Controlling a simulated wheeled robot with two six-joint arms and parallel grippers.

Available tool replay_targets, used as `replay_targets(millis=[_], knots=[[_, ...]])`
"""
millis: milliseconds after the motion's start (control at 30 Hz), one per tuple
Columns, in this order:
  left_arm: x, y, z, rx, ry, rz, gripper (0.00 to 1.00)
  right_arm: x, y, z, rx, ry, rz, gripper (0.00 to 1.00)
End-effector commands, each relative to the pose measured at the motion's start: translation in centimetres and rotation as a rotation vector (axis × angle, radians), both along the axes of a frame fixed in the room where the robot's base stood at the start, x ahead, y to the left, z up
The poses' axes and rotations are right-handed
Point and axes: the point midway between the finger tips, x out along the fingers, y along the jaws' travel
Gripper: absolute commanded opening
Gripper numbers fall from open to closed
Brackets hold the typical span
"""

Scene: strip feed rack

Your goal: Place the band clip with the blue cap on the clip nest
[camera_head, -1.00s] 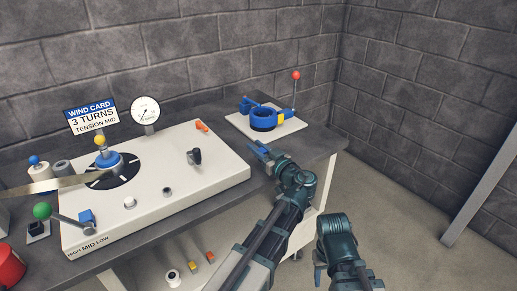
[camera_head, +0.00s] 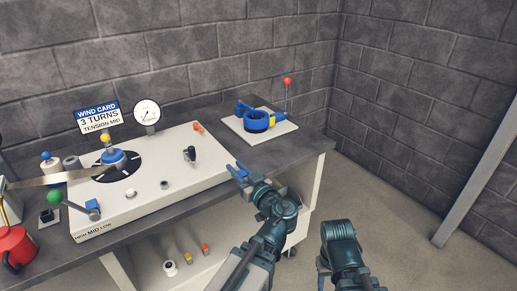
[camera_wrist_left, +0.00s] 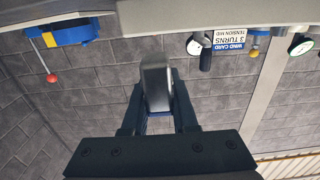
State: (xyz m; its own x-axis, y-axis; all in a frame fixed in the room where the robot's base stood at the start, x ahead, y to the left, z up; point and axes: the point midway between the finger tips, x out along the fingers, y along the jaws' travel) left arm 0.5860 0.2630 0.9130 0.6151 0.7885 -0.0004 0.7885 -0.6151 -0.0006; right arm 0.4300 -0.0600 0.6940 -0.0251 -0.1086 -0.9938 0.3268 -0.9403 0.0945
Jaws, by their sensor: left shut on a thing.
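My left gripper (camera_head: 240,172) is over the bench's front edge, right of the white panel. In the left wrist view its fingers (camera_wrist_left: 159,105) are shut on a grey piece (camera_wrist_left: 155,80) with a little blue behind it, which fits the band clip with the blue cap. In the head view blue shows at the fingertips, and clip and fingers are hard to separate. I cannot tell which fitting is the clip nest. A blue ring fixture (camera_head: 257,121) stands on a white plate behind the gripper. My right arm is low in the head view; its gripper state is unclear.
A red-balled lever (camera_head: 287,81) rises by the ring fixture. Yellow and orange pieces (camera_head: 205,249) sit on the lower shelf.

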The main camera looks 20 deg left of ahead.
Motion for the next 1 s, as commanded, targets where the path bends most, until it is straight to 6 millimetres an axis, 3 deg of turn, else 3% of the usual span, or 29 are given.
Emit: replay_targets(millis=[267,800,1000], knots=[[0.0,0.0,3.1,0.000,0.000,0.000,0.00,0.0,0.0,3.2,0.000,0.000,0.000,0.50],[0.0,0.0,16.5,0.000,0.000,0.000,0.00,0.0,0.0,16.5,0.000,0.000,-0.001,0.50],[0.0,0.0,18.8,0.000,0.000,0.000,0.00,0.0,0.0,18.8,0.000,0.000,-0.001,0.50]])
